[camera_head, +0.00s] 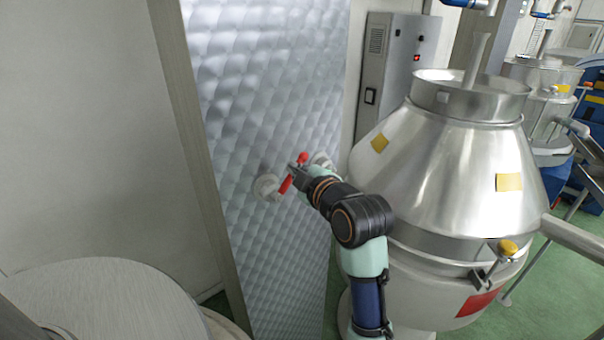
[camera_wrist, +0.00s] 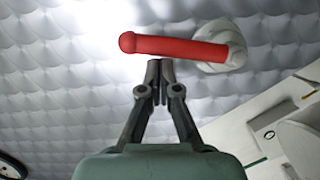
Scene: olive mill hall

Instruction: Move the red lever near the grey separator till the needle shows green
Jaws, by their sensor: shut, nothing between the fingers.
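The red lever (camera_head: 285,185) is on the quilted metal panel, left of the grey separator (camera_head: 450,165). In the wrist view the red lever (camera_wrist: 175,46) lies nearly level, with its rounded end at left and a white mount (camera_wrist: 236,42) at right. My gripper (camera_head: 293,167) is at the lever and hides part of it in the head view. In the wrist view my gripper (camera_wrist: 160,66) is shut and empty, its tips just below the lever's middle. I cannot tell whether they touch it. A dark-rimmed round dial (camera_wrist: 10,166) is cut off at lower left; no needle is readable.
A grey cabinet (camera_head: 395,75) stands behind the panel. The separator stands close to the right of my arm. A round metal lid (camera_head: 100,300) is at the lower left. A pale fixture (camera_wrist: 285,130) fills the wrist view's lower right.

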